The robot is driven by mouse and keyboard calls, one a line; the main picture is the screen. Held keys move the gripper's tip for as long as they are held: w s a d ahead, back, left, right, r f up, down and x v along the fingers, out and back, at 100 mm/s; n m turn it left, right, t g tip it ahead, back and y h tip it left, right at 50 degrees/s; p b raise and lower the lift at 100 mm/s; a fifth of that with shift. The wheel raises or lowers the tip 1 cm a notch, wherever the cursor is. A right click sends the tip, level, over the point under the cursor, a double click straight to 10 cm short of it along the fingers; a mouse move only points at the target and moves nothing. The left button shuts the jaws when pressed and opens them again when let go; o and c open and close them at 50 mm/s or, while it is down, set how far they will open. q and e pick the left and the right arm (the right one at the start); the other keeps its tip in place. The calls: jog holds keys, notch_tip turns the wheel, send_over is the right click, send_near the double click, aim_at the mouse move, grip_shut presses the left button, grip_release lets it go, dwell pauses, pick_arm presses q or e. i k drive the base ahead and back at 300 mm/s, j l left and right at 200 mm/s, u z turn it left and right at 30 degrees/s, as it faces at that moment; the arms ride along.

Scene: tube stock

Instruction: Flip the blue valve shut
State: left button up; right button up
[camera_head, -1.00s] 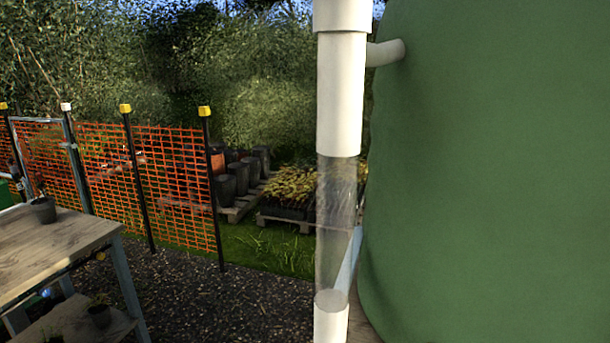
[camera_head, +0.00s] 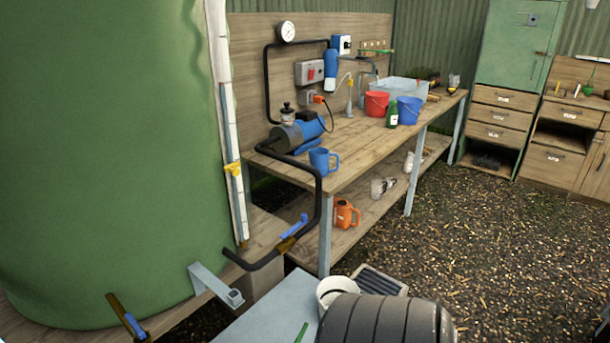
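A blue valve handle (camera_head: 295,225) sits on a brass-coloured body in the black pipe between the green tank (camera_head: 100,150) and the workbench. The handle is tilted along the pipe's slope. A second blue handle (camera_head: 135,326) sits on a brass-coloured fitting low at the front of the tank, near the bottom left edge. Which of the two the task means, I cannot tell. Neither of my grippers is in view.
The wooden workbench (camera_head: 370,150) carries a blue pump (camera_head: 300,130), a blue mug (camera_head: 322,161) and buckets. A grey bracket (camera_head: 212,285) juts out by the tank. A dark ribbed cylinder (camera_head: 385,320) and a white pot (camera_head: 335,290) are in front. Open gravel (camera_head: 470,240) lies right.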

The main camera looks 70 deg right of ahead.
aim_at(304, 220)
jog(key=z, duration=2.1)
jog(key=l+u, duration=0.1)
jog(key=u, duration=0.25)
jog(key=l+u, duration=0.1)
jog(key=u, duration=0.25)
jog(key=l+u, duration=0.1)
jog(key=u, duration=0.25)
jog(key=i+l+u, duration=0.1)
jog(key=l+u, duration=0.35)
jog(key=l, duration=0.65)
jog(key=l+u, duration=0.45)
jog(key=l, duration=0.9)
jog(key=k+l, duration=0.15)
jog(key=l, duration=0.1)
